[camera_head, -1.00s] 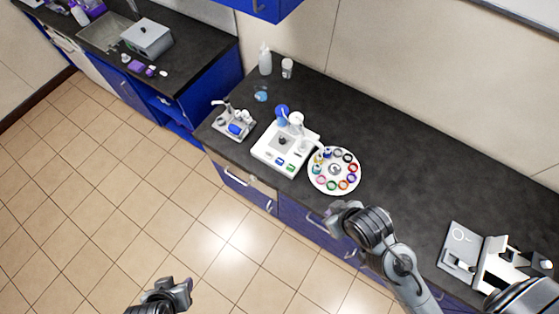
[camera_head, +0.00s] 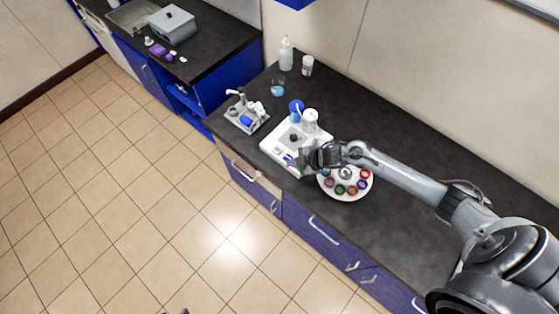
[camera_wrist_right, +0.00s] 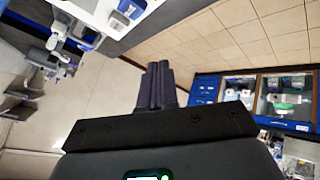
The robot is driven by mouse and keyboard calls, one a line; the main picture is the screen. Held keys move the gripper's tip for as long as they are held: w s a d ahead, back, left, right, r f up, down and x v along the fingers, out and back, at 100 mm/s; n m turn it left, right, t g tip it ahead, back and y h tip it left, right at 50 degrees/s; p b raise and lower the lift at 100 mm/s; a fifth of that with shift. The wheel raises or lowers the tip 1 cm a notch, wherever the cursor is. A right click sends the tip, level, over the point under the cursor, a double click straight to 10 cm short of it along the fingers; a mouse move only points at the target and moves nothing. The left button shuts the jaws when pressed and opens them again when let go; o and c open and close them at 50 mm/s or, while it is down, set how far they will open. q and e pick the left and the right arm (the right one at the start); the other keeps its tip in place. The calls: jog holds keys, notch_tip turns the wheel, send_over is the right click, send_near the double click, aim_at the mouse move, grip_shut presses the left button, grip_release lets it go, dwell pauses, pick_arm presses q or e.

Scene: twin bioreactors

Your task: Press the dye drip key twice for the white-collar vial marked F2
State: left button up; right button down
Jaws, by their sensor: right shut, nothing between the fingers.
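The white dye station (camera_head: 272,146) stands on the dark counter with a blue reservoir (camera_head: 297,106) and a white one (camera_head: 310,117) at its back. A small coloured key (camera_head: 289,159) shows near its front edge; its label is too small to read. My right gripper (camera_head: 303,162) is shut and empty, over or beside the station's front right corner; contact cannot be told. Its closed fingers also show in the right wrist view (camera_wrist_right: 160,86). The round white carousel (camera_head: 346,197) with several coloured collars is partly hidden by my right arm. I cannot pick out the white-collar vial or its mark. Only a sliver of my left gripper (camera_head: 185,311) shows.
A small grey apparatus with a blue part (camera_head: 246,118) stands left of the station. A squeeze bottle (camera_head: 286,54), a white-lidded jar (camera_head: 307,66) and a blue-tinted beaker (camera_head: 278,88) stand behind. The counter right of the carousel is clear beneath my arm.

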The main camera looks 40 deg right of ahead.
jog(key=w+d+r+t, duration=0.1)
jog(key=w+d+r, duration=0.2)
jog(key=w+r, duration=0.1)
jog(key=shift+w+r+h+b, duration=0.2)
jog(key=shift+w+h+b, duration=0.15)
jog(key=shift+w, duration=0.4)
jog(key=shift+d+f, duration=0.1)
jog(key=b, duration=0.7)
send_over(288, 158)
jog(key=f, duration=0.6)
jog(key=shift+s+d+f, duration=0.2)
jog(key=shift+s+f, duration=0.1)
jog(key=shift+s, duration=0.1)
jog(key=shift+f+b, duration=0.4)
jog(key=shift+f, duration=0.6)
